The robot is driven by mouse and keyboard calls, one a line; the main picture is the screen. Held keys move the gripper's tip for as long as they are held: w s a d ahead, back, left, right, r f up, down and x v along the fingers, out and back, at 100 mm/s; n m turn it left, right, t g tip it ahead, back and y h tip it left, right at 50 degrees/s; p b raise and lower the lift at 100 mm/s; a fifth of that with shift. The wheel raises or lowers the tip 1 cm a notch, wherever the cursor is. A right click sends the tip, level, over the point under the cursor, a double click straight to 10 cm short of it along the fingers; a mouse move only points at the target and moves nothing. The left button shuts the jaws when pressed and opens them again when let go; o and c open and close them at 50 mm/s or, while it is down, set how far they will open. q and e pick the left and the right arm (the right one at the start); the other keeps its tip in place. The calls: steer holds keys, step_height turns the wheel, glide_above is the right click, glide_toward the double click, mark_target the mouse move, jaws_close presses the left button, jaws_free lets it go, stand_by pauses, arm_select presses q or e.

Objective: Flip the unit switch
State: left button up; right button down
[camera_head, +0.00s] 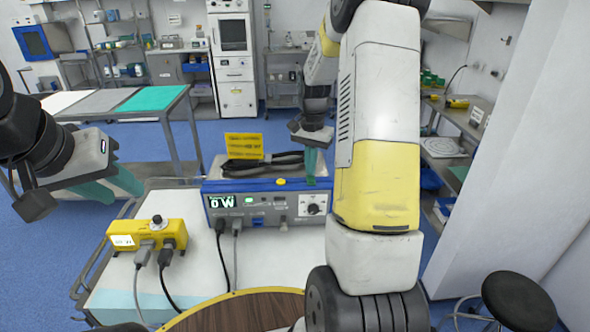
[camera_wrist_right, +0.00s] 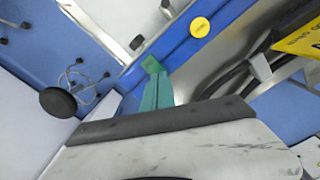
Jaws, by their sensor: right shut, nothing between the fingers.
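The unit (camera_head: 265,207) is a blue-framed grey box on the white cart, with a lit green display reading 0 W. A dark knob (camera_head: 314,209) sits at the right of its front panel. A yellow round button (camera_head: 281,181) is on its blue top edge and also shows in the right wrist view (camera_wrist_right: 200,27). I cannot tell which small panel part is the switch. My right gripper (camera_head: 312,178), with teal fingers, is shut and empty over the unit's top right edge; its fingers show in the wrist view (camera_wrist_right: 154,75). My left gripper (camera_head: 112,187) is open and empty, left of the unit.
A yellow box (camera_head: 150,236) with plugged cables stands left of the unit. A round wooden surface (camera_head: 240,313) is in front. A black stool (camera_head: 520,300) is at right. My right arm blocks the view right of the unit.

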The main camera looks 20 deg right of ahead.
steer(key=shift+f, duration=0.65)
stand_by(0.3)
steer(key=shift+r, duration=3.5)
steer(key=shift+r, duration=0.1)
steer(key=s+a+r+n+t, duration=0.35)
steer(key=s+a+r, duration=0.35)
steer(key=s+r, duration=0.3)
steer(key=s+a+r+n+t+y, duration=0.1)
steer(key=s+a+n, duration=0.2)
steer(key=s, duration=0.4)
steer(key=s+a+r+n+t+y, duration=0.1)
steer(key=s+a+r+n, duration=0.1)
steer(key=s, duration=0.5)
steer(key=shift+a+n+t, duration=0.35)
steer(key=shift+a+n, duration=0.2)
steer(key=shift+a, duration=0.05)
